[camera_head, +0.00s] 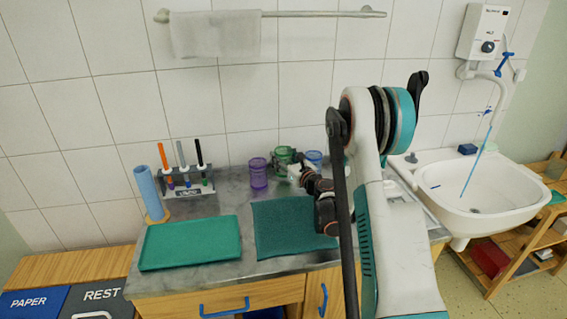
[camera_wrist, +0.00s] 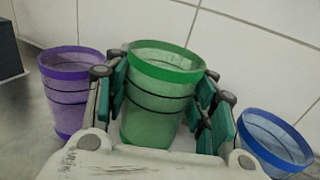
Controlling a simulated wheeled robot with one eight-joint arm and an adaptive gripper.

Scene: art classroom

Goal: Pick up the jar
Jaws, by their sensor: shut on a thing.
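The jars are see-through tumblers in a row at the back of the grey counter, by the tiled wall. The green jar (camera_wrist: 165,85) stands in the middle in the wrist view, between the two fingers of my gripper (camera_wrist: 165,105). My gripper is shut on the green jar. In the head view, the green jar (camera_head: 283,155) is partly hidden by my gripper (camera_head: 293,170). A purple jar (camera_wrist: 66,90) stands to its left, also seen in the head view (camera_head: 258,174). A blue jar (camera_wrist: 272,143) is to its right, with its rim visible in the head view (camera_head: 314,157).
A teal mat (camera_head: 285,228) and a green tray (camera_head: 190,243) lie on the counter (camera_head: 225,208). A pen rack (camera_head: 187,181) and a blue roll (camera_head: 149,192) stand left. A white sink (camera_head: 485,190) is right. A towel (camera_head: 215,34) hangs above.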

